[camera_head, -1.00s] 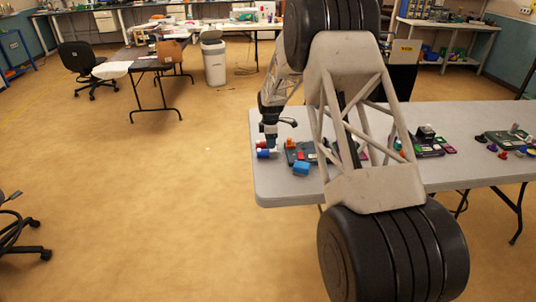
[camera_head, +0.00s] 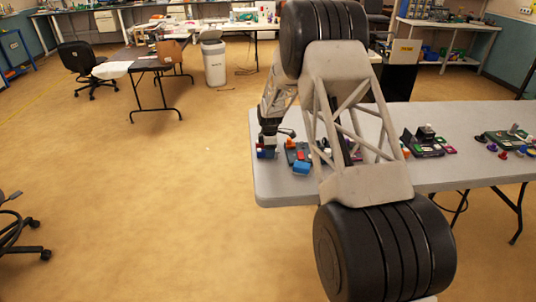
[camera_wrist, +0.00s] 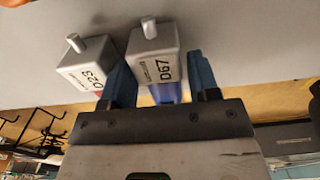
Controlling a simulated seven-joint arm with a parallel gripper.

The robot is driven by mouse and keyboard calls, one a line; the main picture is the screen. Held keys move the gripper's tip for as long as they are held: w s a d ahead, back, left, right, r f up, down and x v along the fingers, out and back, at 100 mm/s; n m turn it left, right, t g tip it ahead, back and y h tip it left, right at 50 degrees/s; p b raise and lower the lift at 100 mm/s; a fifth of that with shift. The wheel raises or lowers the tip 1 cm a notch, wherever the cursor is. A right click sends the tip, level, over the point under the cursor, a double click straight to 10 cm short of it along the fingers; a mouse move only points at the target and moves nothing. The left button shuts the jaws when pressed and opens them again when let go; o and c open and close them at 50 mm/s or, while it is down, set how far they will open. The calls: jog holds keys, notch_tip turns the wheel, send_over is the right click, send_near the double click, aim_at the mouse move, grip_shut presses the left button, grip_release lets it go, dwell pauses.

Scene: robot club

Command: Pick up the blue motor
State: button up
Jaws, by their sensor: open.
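The blue motor (camera_wrist: 163,92) has a blue body and a grey end cap marked 067 with a short shaft. In the wrist view it lies between the two fingers of my open gripper (camera_wrist: 163,82). I cannot tell whether either finger touches it. A red motor (camera_wrist: 98,90) with a similar grey cap marked 023 is beside it, just outside the left finger. In the head view my gripper (camera_head: 268,150) is low at the table's left end, and the blue motor (camera_head: 264,154) shows partly beside it.
The grey table (camera_head: 275,190) has a bare front left corner. A blue block (camera_head: 301,168) and a dark tray (camera_head: 297,152) with small parts lie right of my gripper. More trays, one dark (camera_head: 425,147), stand farther right. My arm hides the table's middle.

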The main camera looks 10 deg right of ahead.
jog(key=c, duration=0.8)
jog(key=shift+r, duration=0.15)
jog(key=shift+r, duration=1.5)
jog(key=shift+s+r, duration=0.2)
jog(key=shift+s, duration=0.05)
jog(key=s, duration=0.5)
jog(key=s+r, duration=0.1)
jog(key=s, duration=0.4)
jog(key=s+d, duration=0.1)
jog(key=s, duration=0.4)
jog(key=shift+s+r, duration=0.15)
jog(key=shift+s, duration=0.1)
jog(key=shift+w+d, duration=0.1)
